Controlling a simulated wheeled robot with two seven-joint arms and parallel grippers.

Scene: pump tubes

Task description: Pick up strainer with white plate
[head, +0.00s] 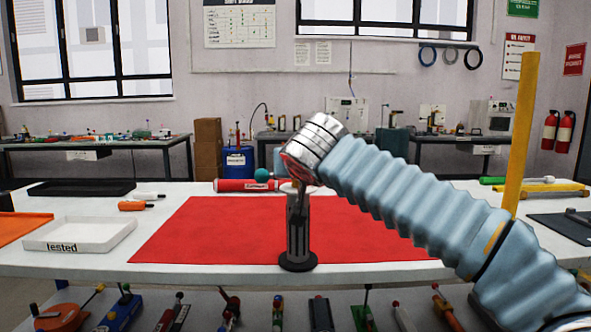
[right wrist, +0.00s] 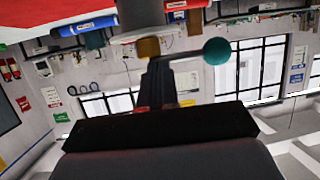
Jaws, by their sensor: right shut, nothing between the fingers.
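An upright grey-and-black device (head: 298,240) stands on a round black base at the near edge of the red mat (head: 215,230). A pale plate-like part (head: 288,187) shows near its top, with a teal ball (head: 262,175) sticking out to the left. I cannot tell for sure whether this is the strainer. My right gripper comes down over its top, mostly hidden below the silver wrist. In the right wrist view its dark fingers (right wrist: 157,72) are shut and empty. They point at the pale plate (right wrist: 140,36), a brass-coloured part (right wrist: 148,47) and the teal ball (right wrist: 217,51).
A white tray marked "tested" (head: 70,247), an orange tray (head: 20,226) and a black tray (head: 82,188) lie at the left. A red cylinder (head: 236,185) lies behind the mat. A yellow post (head: 526,130) stands at the right. The mat's left half is clear.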

